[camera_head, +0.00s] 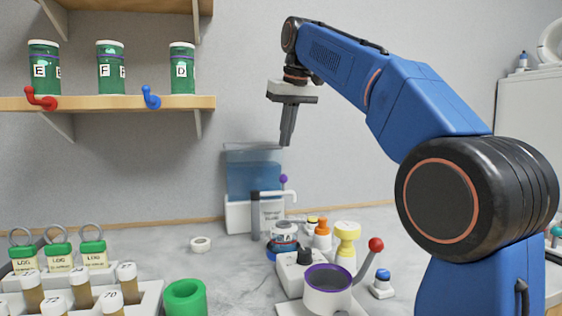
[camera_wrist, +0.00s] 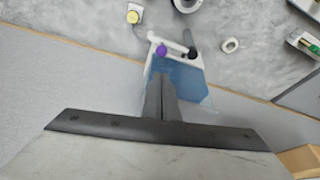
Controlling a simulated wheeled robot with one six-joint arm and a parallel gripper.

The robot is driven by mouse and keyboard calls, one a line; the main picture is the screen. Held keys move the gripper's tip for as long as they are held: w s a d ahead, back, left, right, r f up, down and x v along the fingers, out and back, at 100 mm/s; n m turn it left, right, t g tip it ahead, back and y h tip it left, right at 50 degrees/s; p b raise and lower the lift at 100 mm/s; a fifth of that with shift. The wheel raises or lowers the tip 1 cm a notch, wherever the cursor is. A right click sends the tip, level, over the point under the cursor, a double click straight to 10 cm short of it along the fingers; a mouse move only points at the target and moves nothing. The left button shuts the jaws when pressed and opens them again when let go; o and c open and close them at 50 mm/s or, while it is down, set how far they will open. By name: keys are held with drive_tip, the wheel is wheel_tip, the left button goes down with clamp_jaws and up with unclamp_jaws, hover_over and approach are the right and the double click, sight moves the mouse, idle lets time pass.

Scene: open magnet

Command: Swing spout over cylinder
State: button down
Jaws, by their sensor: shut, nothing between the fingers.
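A dispenser with a blue translucent tank (camera_head: 252,182) stands against the back wall. A light horizontal arm, seemingly the spout (camera_head: 273,194), runs across its front near a purple knob (camera_head: 283,180). The spout also shows in the wrist view (camera_wrist: 168,42). A dark upright cylinder-like piece (camera_head: 255,215) stands at the dispenser's front left; I cannot tell whether it is the task's cylinder. My gripper (camera_head: 286,142) is shut and empty, pointing down above the dispenser, apart from the knob. Its closed fingers (camera_wrist: 160,80) hide part of the tank in the wrist view.
Several bottles and a red-knobbed lever (camera_head: 376,245) crowd the counter at front right. A clear vessel (camera_head: 284,236) stands before the dispenser. A white ring (camera_head: 200,244) lies to the left. A shelf (camera_head: 110,103) with green jars hangs at upper left.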

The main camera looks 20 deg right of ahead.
sight(283, 177)
drive_tip(key=x, duration=0.9)
drive_tip(key=shift+w+f, duration=0.1)
drive_tip(key=shift+f, duration=0.3)
drive_tip(key=shift+s+m, duration=0.4)
drive_tip(key=shift+m, duration=0.1)
drive_tip(key=shift+s+m+h, duration=0.4)
drive_tip(key=shift+s+m, duration=0.1)
drive_tip(key=shift+m, duration=0.2)
drive_tip(key=s+m+h, duration=0.1)
drive_tip(key=m, duration=0.1)
drive_tip(key=shift+s+a+m, duration=0.1)
drive_tip(key=shift+s+m, duration=0.2)
drive_tip(key=shift+s, duration=0.1)
drive_tip(key=shift+s+a+m+g+h, duration=0.2)
drive_tip(key=shift+s+a+m, duration=0.25)
drive_tip(key=shift+s+m, duration=0.3)
drive_tip(key=shift+s+a+m+g+h, duration=0.1)
drive_tip(key=shift+s+a+m+h, duration=0.15)
drive_tip(key=shift+s+a+m, duration=0.35)
drive_tip(key=shift+s+a+m+g+h, duration=0.1)
drive_tip(key=shift+s+a+m+h, duration=0.2)
drive_tip(key=shift+s+m, duration=0.6)
